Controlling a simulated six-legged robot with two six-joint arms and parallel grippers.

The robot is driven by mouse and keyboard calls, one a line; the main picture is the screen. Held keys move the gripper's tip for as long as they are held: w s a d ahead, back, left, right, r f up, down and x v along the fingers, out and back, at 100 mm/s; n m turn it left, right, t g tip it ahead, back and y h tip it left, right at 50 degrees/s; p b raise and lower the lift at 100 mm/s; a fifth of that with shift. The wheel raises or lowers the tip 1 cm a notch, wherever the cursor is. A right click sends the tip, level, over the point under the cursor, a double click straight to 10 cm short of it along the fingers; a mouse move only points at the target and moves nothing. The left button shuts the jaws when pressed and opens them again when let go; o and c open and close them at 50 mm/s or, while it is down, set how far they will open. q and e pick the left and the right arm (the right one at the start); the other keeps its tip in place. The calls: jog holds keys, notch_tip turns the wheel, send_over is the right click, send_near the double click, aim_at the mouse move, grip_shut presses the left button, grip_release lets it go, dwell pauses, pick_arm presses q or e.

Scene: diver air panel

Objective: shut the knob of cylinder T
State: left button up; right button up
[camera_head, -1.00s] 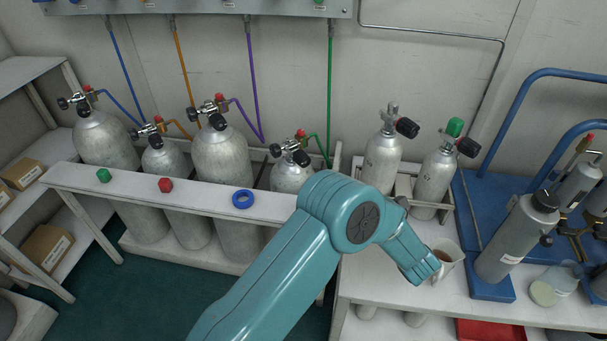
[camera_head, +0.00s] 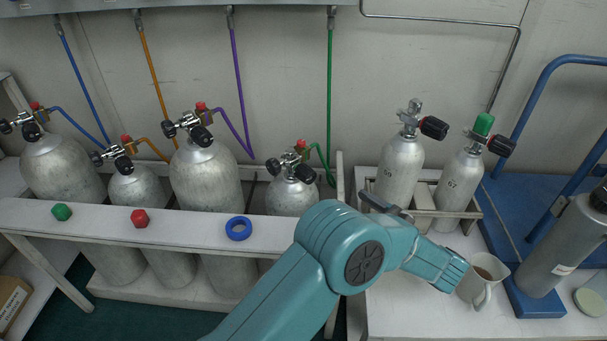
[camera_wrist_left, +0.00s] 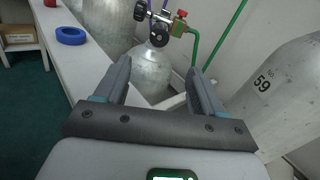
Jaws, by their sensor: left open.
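No letter T is legible on any cylinder. My left gripper (camera_wrist_left: 158,70) is open and empty. In the head view only its dark grey part (camera_head: 382,203) shows behind my arm. In the left wrist view its fingers point towards the short grey cylinder (camera_wrist_left: 150,72) with the green hose, apart from it. That cylinder also stands behind the shelf rail in the head view (camera_head: 292,198). Its valve carries black knobs (camera_wrist_left: 158,38) and a small red cap (camera_wrist_left: 182,13). Three other hosed cylinders, including a wide one (camera_head: 206,180), stand to its left. My right gripper is out of view.
Two cylinders with side knobs, one black-and-red (camera_head: 434,127), stand in a rack right of my gripper. A mug (camera_head: 484,278) is on the white bench (camera_head: 420,318). A blue ring (camera_head: 239,228), red piece (camera_head: 140,218) and green piece (camera_head: 62,212) lie on the rail (camera_head: 190,215).

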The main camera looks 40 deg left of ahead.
aim_at(312, 178)
pick_arm(q)
jog(key=w+a, duration=0.1)
jog(key=a, duration=0.4)
jog(key=w+a+b, duration=0.1)
jog(key=a, duration=0.4)
jog(key=w+a, duration=0.1)
jog(key=a, duration=0.4)
jog(key=c, duration=1)
